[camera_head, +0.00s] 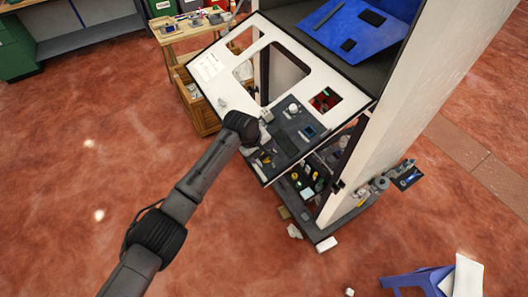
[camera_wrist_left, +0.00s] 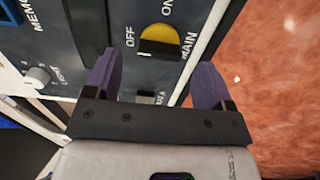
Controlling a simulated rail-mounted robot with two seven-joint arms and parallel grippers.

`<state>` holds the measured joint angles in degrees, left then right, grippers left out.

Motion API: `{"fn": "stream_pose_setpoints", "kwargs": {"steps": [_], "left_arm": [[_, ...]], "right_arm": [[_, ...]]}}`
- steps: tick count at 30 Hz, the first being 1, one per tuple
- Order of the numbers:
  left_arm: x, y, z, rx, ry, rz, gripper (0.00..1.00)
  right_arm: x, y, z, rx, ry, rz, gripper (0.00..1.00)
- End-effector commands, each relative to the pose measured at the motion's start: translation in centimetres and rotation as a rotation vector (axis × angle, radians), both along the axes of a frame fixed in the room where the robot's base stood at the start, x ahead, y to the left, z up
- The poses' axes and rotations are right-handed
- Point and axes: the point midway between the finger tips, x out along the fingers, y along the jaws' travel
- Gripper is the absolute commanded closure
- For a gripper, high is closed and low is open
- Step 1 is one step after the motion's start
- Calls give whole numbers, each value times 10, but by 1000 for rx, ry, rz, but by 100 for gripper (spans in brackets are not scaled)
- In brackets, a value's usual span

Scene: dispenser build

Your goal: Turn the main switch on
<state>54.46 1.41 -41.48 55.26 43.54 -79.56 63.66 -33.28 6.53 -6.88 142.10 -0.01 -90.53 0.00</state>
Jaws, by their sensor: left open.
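The main switch (camera_wrist_left: 161,37) is a round yellow knob with a black bar on a dark panel, in the left wrist view. The words OFF, ON and MAIN are printed around it. The bar lies across the picture; OFF is to its left and ON is above. My left gripper (camera_wrist_left: 154,72) is open, with one purple finger on each side of the switch's lower part in the picture. I cannot tell whether the fingers touch anything. In the head view my left gripper (camera_head: 262,120) is at the dark control panel (camera_head: 288,142), and the switch is too small to make out. My right gripper is not in view.
A white door panel (camera_head: 222,97) with cut-outs adjoins the control panel. A wooden crate (camera_head: 205,118) and a blue stool (camera_head: 418,281) stand on the red floor, which is mostly clear.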

Motion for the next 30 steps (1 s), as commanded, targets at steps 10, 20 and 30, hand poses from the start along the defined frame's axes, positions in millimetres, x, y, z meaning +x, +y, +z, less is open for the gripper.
{"fn": "stream_pose_setpoints", "kwargs": {"steps": [10, 20, 30], "left_arm": [[5, -9, -23, 0, 1, 0, 23], [5, -9, -24, -1, 0, -1, 23], [5, -9, -24, 0, 0, -1, 54]], "right_arm": [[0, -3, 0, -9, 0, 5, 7], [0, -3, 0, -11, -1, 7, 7], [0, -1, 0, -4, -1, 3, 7]]}}
